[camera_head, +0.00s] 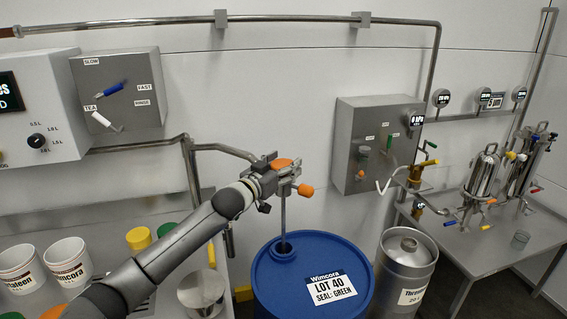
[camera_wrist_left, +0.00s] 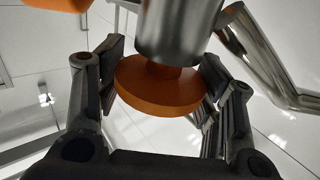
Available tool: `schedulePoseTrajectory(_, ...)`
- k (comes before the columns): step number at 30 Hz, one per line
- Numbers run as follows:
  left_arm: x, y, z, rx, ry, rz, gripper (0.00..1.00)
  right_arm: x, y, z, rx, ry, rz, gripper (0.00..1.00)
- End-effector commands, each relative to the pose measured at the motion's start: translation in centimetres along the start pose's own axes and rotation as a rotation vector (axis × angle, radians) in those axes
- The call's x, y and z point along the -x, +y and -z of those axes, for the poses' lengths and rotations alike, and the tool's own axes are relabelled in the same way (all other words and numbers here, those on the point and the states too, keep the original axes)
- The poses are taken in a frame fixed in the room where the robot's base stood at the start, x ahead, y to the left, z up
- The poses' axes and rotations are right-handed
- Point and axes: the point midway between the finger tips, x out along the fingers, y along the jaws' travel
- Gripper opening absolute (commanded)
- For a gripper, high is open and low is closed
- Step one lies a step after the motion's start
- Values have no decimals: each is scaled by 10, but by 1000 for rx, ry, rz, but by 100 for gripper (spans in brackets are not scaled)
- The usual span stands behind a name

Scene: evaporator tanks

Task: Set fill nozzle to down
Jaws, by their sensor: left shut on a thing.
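The fill nozzle (camera_head: 283,215) is a thin grey vertical tube that stands over the blue drum (camera_head: 318,248), its lower end at the opening in the lid. An orange disc-shaped knob (camera_head: 284,162) sits at its top. My left gripper (camera_head: 277,167) is shut on this knob. In the left wrist view the fingers lie on both sides of the orange knob (camera_wrist_left: 160,90), with a metal cylinder (camera_wrist_left: 178,30) joined to it. An orange handle (camera_head: 305,190) sticks out to the right. Whether the tube's tip is inside the drum is hard to tell. My right gripper is not in view.
A steel keg (camera_head: 406,272) stands close to the drum's right. A pipe (camera_head: 225,150) runs behind my gripper. White buckets (camera_head: 68,262) stand at lower left. A grey control box (camera_head: 376,143) hangs on the wall. A table with steel tanks (camera_head: 483,173) is at right.

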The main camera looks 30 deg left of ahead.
Motion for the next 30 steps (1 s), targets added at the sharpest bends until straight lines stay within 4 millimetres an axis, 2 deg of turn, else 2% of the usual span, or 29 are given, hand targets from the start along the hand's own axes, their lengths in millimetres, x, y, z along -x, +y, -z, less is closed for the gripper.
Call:
schedulePoseTrajectory(1,0,1,-6,0,-10,0,18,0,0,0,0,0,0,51)
schedulePoseTrajectory(8,0,1,-8,0,-13,0,18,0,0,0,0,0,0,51)
schedulePoseTrajectory(9,0,1,-8,0,-14,-1,63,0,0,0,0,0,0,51)
schedulePoseTrajectory(14,0,1,-8,0,-13,-1,83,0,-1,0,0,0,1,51)
schedulePoseTrajectory(26,0,0,-4,-1,-8,1,84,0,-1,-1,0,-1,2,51)
schedulePoseTrajectory(30,0,0,6,-2,-6,1,84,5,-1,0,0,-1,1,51)
